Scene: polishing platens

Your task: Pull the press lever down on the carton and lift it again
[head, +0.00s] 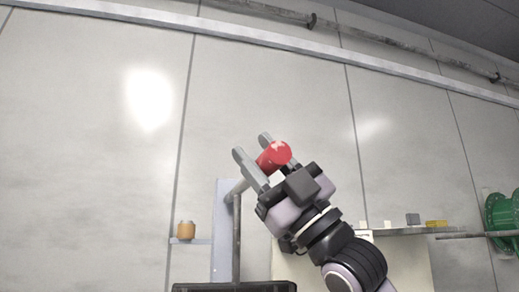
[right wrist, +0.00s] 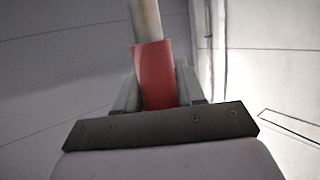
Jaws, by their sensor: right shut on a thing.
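The press lever ends in a red handle (head: 274,155) on a grey bar that slants down left to an upright post (head: 236,240). My right gripper (head: 254,152) is shut on the red handle, with a finger on either side of it. In the right wrist view the red handle (right wrist: 154,76) sits between the fingers (right wrist: 157,88), and the grey lever bar (right wrist: 146,20) runs on beyond it. The carton is not seen in either view. My left gripper is not in view.
An orange-brown jar (head: 186,230) stands on a small ledge at the left. A shelf (head: 410,231) at the right holds several small blocks, with a green reel (head: 502,222) beyond. A dark edge (head: 235,287) shows at the bottom. The panelled wall above is clear.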

